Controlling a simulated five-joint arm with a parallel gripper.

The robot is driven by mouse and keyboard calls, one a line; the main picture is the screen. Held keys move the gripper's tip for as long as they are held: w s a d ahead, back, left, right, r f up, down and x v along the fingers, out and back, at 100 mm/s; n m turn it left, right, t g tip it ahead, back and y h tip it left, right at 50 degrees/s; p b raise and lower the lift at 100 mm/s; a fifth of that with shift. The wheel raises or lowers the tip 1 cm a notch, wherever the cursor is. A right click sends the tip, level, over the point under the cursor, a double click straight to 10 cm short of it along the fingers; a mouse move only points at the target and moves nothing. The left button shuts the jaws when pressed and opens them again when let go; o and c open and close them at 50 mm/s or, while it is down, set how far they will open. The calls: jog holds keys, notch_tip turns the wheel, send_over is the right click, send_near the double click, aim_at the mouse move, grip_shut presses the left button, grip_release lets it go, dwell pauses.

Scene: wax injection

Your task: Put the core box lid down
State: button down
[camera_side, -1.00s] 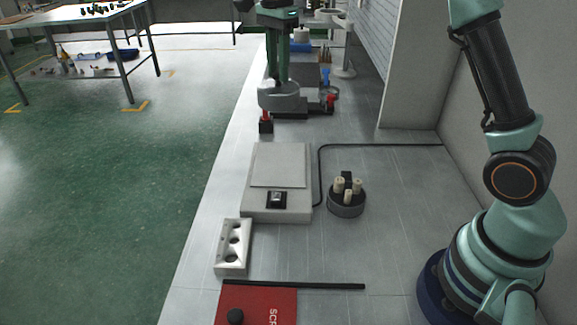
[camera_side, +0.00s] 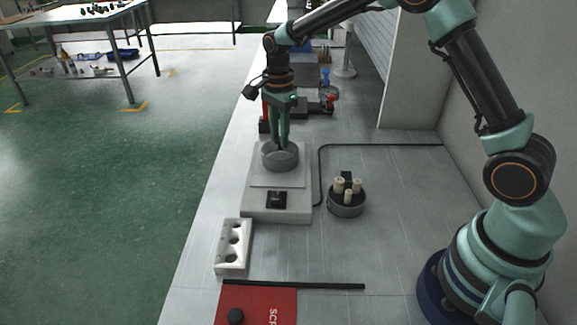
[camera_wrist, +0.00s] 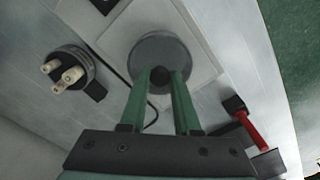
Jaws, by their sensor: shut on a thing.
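The core box lid (camera_side: 280,160) is a round grey disc with a small knob. My gripper (camera_side: 281,146) is shut on this knob, seen between the green fingers in the wrist view (camera_wrist: 160,77). The lid (camera_wrist: 160,50) is level, over the back part of the pale plate of a scale (camera_side: 262,211). I cannot tell whether it touches the plate. The core box (camera_side: 347,208), a dark round container with several cream cores standing in it, is open to the right of the scale. It also shows at the left in the wrist view (camera_wrist: 86,61).
A white block with holes (camera_side: 233,247) is in front of the scale, and a red mat (camera_side: 262,308) with a black bar (camera_side: 310,286) is nearer. A dark fixture with red parts (camera_side: 327,106) stands behind. A black cable runs right of the scale. Bench at right is clear.

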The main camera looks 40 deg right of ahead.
jog(key=shift+f, duration=0.3)
jog(key=c, duration=0.6)
grip_release()
jog(key=shift+c, duration=0.2)
jog(key=shift+r, duration=0.1)
jog(key=s+r+n+t, duration=0.1)
jog(key=s+r+n, duration=0.1)
jog(key=r, duration=0.6)
jog(key=s+r+n, duration=0.2)
jog(key=s+r, duration=0.1)
jog(key=r, duration=0.5)
jog(key=s+d+f+n+t, duration=0.1)
jog(key=s+n+t, duration=0.3)
jog(key=s+n, duration=1)
jog(key=shift+s+d+t, duration=0.2)
jog(key=shift+s+t, duration=0.1)
jog(key=shift+s, duration=0.7)
